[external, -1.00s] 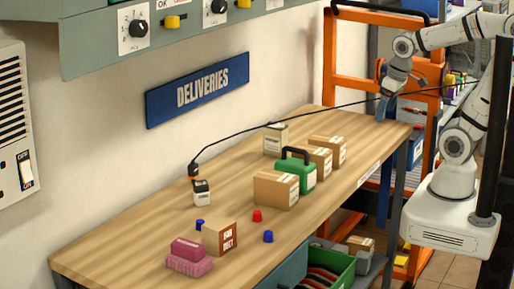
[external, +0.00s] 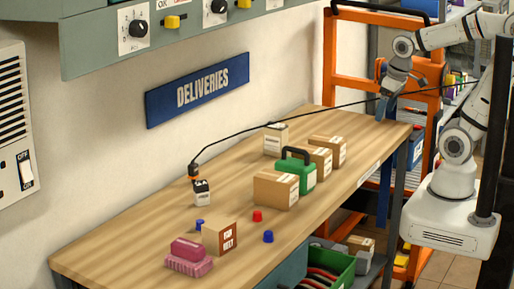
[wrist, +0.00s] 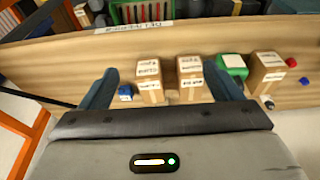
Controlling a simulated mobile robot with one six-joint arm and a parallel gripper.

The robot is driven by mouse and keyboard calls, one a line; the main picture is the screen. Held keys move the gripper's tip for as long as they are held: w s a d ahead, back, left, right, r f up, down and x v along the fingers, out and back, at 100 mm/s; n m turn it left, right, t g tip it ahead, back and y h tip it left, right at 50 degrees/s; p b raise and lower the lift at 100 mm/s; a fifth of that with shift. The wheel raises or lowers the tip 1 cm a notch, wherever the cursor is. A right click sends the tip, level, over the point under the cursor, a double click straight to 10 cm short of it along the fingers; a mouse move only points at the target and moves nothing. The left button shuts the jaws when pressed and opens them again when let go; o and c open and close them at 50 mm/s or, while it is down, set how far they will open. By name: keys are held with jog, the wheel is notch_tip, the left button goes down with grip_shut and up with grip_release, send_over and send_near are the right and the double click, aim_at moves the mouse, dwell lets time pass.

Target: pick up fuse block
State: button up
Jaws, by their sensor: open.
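I cannot read a label that names the fuse block. A small blue block with a white label (wrist: 125,92) sits on the table in the wrist view, just right of my left finger, and may be it; I cannot make it out in the external view. My gripper (wrist: 160,70) is open, its two blue fingers wide apart with nothing held. In the external view my gripper (external: 384,95) hangs above the far right end of the wooden table (external: 130,250), apart from the objects.
Two cartons (wrist: 149,82) (wrist: 190,80), a green case (wrist: 232,66) and a larger carton (wrist: 267,72) stand in a row. A pale box (external: 276,139) stands near the wall. Pink blocks (external: 188,265) lie at the near end. An orange rack (external: 335,60) stands beyond the table.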

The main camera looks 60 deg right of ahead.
jog(key=shift+c, duration=0.5)
jog(key=c, duration=0.6)
jog(key=w+a+r+n+y+b, duration=0.1)
jog(key=w+a+n, duration=0.15)
jog(key=w, duration=0.45)
jog(key=w+a+n+b, duration=0.1)
jog(key=w+a+b, duration=0.1)
jog(key=w+a, duration=0.35)
jog(key=n+y+b, duration=0.3)
jog(key=n+b, duration=0.2)
jog(key=n, duration=0.3)
send_near(200, 191)
jog(key=shift+g, duration=0.3)
jog(key=f, duration=0.1)
jog(key=w+f, duration=0.2)
jog(key=shift+d+f, duration=0.2)
jog(key=shift+d, duration=0.1)
jog(key=shift+a+x, duration=0.15)
jog(key=shift+x, duration=1.8)
jog(key=shift+a+x, duration=0.2)
jog(key=shift+x, duration=1.7)
